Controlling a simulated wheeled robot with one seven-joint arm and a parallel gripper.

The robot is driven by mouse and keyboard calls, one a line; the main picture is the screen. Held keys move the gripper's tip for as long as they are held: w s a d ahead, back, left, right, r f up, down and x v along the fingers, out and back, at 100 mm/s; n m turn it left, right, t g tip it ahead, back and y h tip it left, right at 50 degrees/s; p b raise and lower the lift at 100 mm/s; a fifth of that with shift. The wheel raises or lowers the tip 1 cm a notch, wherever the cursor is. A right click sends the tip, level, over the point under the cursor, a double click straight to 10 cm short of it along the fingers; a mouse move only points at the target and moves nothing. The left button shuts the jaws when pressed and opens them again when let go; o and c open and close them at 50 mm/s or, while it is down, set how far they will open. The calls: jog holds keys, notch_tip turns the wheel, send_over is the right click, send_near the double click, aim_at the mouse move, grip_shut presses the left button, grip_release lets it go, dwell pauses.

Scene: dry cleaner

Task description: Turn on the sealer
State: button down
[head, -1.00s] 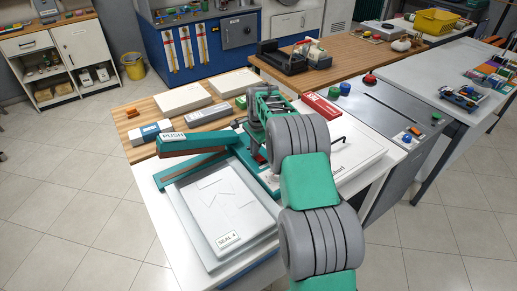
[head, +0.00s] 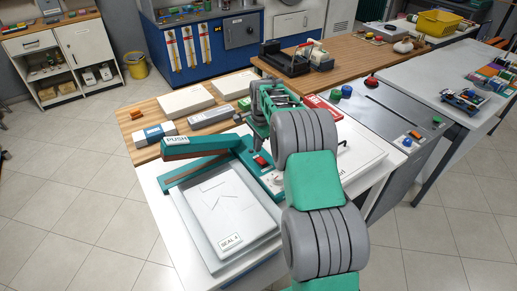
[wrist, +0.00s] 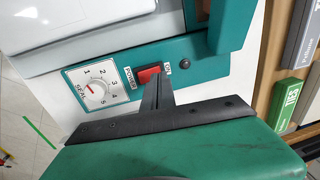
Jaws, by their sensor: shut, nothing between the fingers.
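The sealer (head: 207,163) is a green machine with a raised lever marked PUSH, on a white table left of my arm. The switch also shows in the head view (head: 262,160). My gripper (wrist: 154,86) is shut and empty, its black fingertips right at the switch's lower edge; I cannot tell if they touch. My arm hides part of the sealer's right side.
A white board (head: 352,158) lies right of the sealer under my arm. Boxes (head: 211,116) and a green TIES box (wrist: 289,104) are on the wooden table behind. A grey console (head: 385,118) stands to the right.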

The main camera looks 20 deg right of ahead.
notch_tip(320, 180, up, 10)
jog(key=w+b, duration=0.1)
jog(key=shift+w+a+f, duration=0.15)
jog(key=shift+w+f, duration=0.05)
jog(key=shift+w, duration=0.15)
